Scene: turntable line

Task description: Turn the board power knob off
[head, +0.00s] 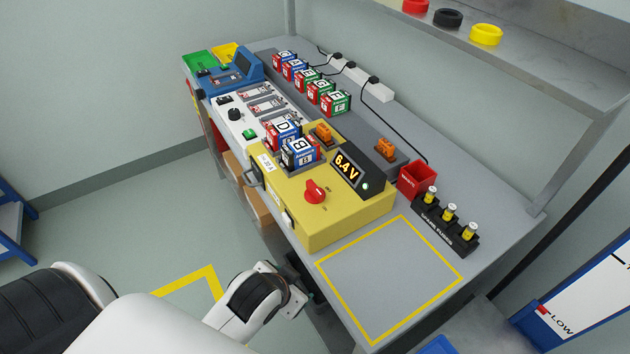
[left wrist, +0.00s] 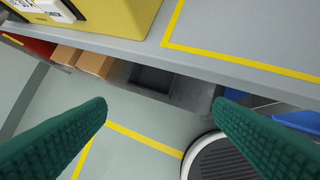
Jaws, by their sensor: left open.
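The yellow board box (head: 330,222) sits on the bench. A red power knob (head: 315,191) is on its top, with markings too small to read. Its display (head: 346,169) reads 6.4 V and a green light (head: 365,186) glows beside it. My left gripper (head: 308,290) is low by the bench's front edge, apart from the knob, with its fingers mostly hidden in the head view. In the left wrist view the green fingers (left wrist: 160,106) are spread with nothing between them. A corner of the yellow box (left wrist: 118,14) shows there; the knob does not.
A yellow-outlined area (head: 390,275) of the bench is empty, right of the box. Lettered blocks (head: 300,152) stand in a holder on the box's left. A red bin (head: 417,180) and a fuse rack (head: 445,225) stand to the right. A shelf (head: 560,60) overhangs the back.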

